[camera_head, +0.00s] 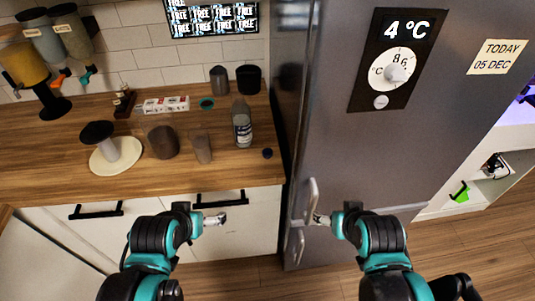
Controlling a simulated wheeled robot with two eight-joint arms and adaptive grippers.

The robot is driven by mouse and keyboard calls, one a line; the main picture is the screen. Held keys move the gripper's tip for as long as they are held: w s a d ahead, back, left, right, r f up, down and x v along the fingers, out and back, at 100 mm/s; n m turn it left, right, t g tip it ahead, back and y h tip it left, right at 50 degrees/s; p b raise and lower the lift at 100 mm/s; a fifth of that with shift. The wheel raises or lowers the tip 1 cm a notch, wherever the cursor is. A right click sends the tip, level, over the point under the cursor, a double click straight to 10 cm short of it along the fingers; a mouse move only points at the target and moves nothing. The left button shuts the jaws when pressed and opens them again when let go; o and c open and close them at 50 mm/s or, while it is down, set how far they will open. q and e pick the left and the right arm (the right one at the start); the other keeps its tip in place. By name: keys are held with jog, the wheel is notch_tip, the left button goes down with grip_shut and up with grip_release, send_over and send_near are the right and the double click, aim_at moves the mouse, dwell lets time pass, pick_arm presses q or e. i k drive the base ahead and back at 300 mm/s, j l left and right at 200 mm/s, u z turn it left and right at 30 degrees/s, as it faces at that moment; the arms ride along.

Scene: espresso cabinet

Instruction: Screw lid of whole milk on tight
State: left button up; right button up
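A clear bottle with a white label (242,128) stands upright on the wooden counter, left of the fridge. I cannot read its label, so I cannot tell if it is the whole milk. A small dark round cap (267,153) lies on the counter to the right of the bottle, apart from it. My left gripper (221,218) is in front of the cabinet drawers, below the counter edge, clear of the bottle and cap. My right gripper (318,218) is close to the fridge handle; contact is unclear. Both grippers' finger gaps are too small to judge.
A brown cup (163,141) and a grey cup (201,147) stand left of the bottle. A tamper-like tool (117,148) stands on a cream plate (95,164). Dark canisters (248,79) are behind. The tall grey fridge (350,140) bounds the counter's right end.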

aim_at(240, 111)
jog(key=i+j+u, duration=0.2)
jog(key=u, duration=0.15)
jog(key=i+j+u, duration=0.2)
jog(key=u, duration=0.15)
